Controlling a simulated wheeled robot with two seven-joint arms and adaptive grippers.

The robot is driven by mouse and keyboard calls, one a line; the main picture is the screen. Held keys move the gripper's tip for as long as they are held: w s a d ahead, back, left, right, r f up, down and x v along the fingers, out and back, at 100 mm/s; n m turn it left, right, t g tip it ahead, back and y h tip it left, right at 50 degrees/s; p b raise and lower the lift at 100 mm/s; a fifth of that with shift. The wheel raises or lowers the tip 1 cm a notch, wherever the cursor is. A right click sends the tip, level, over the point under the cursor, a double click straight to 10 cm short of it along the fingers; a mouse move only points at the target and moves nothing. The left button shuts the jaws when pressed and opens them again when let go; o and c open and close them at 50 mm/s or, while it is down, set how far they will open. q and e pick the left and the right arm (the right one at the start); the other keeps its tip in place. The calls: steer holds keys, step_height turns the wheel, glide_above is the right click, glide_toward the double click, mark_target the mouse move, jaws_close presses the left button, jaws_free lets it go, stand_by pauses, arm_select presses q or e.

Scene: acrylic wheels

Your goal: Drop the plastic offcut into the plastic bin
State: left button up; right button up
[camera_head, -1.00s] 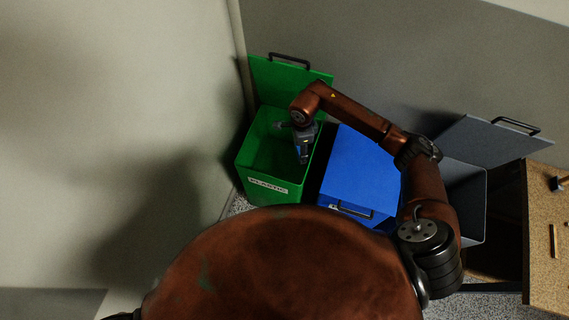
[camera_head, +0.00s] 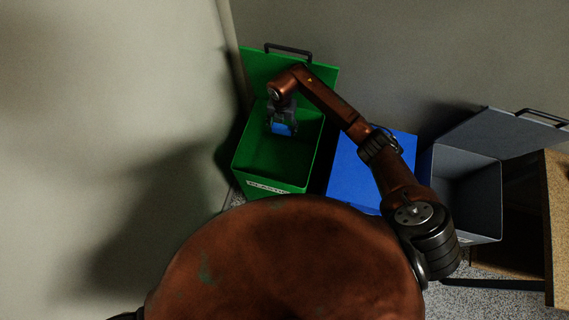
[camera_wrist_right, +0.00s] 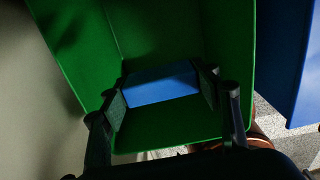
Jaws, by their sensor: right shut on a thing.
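The plastic offcut (camera_wrist_right: 160,84) is a small blue block. My right gripper (camera_wrist_right: 163,92) is shut on it, with one finger on each end. In the head view the right gripper (camera_head: 281,127) hangs over the open green plastic bin (camera_head: 250,160), and the blue offcut (camera_head: 282,129) shows at its fingertips. The green bin (camera_wrist_right: 165,135) fills most of the wrist view, behind the offcut. The bin's lid is tipped back and its label faces me. How deep the offcut sits relative to the rim is hard to tell. My left gripper is not in view.
A blue bin (camera_head: 360,175) with its lid closed stands right of the green one, under my right arm. A grey bin (camera_head: 470,190) with its lid open is further right. A wooden bench (camera_head: 558,220) is at the right edge. A wall is close on the left.

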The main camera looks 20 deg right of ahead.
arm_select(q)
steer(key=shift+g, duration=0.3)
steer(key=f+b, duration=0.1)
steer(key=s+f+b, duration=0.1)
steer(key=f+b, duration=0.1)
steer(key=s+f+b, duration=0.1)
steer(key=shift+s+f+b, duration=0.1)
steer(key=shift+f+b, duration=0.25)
arm_select(e)
step_height(320, 180, down, 6)
steer(key=o, duration=1.3)
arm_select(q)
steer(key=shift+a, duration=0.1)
arm_select(e)
step_height(320, 180, up, 8)
steer(key=shift+f, duration=0.25)
